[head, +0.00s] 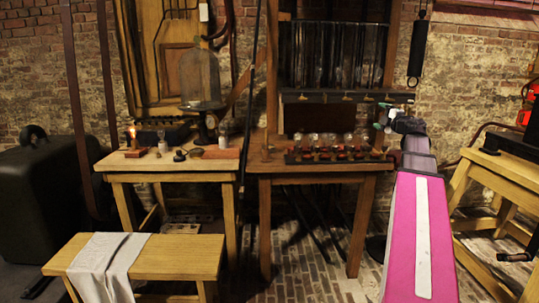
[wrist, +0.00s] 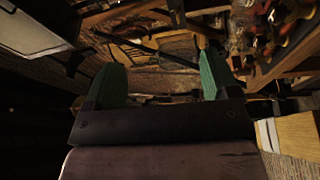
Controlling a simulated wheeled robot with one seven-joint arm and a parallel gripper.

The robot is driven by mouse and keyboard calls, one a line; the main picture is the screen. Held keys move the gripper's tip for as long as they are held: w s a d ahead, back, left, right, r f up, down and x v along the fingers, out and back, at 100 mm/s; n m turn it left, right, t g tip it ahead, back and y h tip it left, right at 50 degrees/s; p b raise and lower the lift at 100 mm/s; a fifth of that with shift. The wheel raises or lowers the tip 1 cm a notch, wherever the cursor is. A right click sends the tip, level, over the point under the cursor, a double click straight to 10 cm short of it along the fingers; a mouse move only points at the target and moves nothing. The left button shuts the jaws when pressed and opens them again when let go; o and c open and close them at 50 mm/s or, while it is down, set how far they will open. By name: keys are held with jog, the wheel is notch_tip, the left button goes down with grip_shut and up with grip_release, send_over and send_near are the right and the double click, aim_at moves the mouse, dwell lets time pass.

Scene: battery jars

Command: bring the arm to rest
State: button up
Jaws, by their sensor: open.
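My gripper (head: 384,116) is at the end of my pink and grey arm, near the right end of the rack table. It appears above the table's right corner in the head view. In the wrist view my gripper (wrist: 160,80) shows two green fingers spread wide apart, with nothing between them. The rack table (head: 262,222) carries a row of small jars (head: 330,142) with red and black parts; these lie left of my gripper. I cannot tell the exact height of my gripper over the table.
A left table (head: 120,163) holds a lit candle (head: 133,134) and a glass bell jar (head: 199,78). A bench (head: 190,257) with a grey cloth (head: 104,262) stands in front. A black case (head: 45,200) is at far left. Another wooden table (head: 490,172) stands right of my arm.

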jog(key=s+a+f+m+g+h, duration=0.15)
jog(key=f+m+h, duration=0.35)
jog(key=f, duration=0.5)
jog(key=s+a+f+m+g+h, duration=0.1)
jog(key=a+f+m+g+h, duration=0.15)
jog(key=f+m, duration=0.6)
jog(key=s+a+f+m+g+h, duration=0.1)
jog(key=a+f+m+g+h, duration=0.3)
jog(key=f, duration=0.7)
jog(key=s+a+f+m+g+y, duration=0.1)
jog(key=s+a+f+g+y, duration=0.1)
jog(key=s+a+f+g, duration=0.3)
jog(key=s+a+f+m+g+y, duration=0.2)
jog(key=s+a+f+g, duration=0.3)
jog(key=s+a+f, duration=0.8)
jog(key=s+f+y, duration=0.1)
jog(key=s+f, duration=0.3)
jog(key=shift+s+a+f, duration=0.15)
jog(key=shift+a+f, duration=0.1)
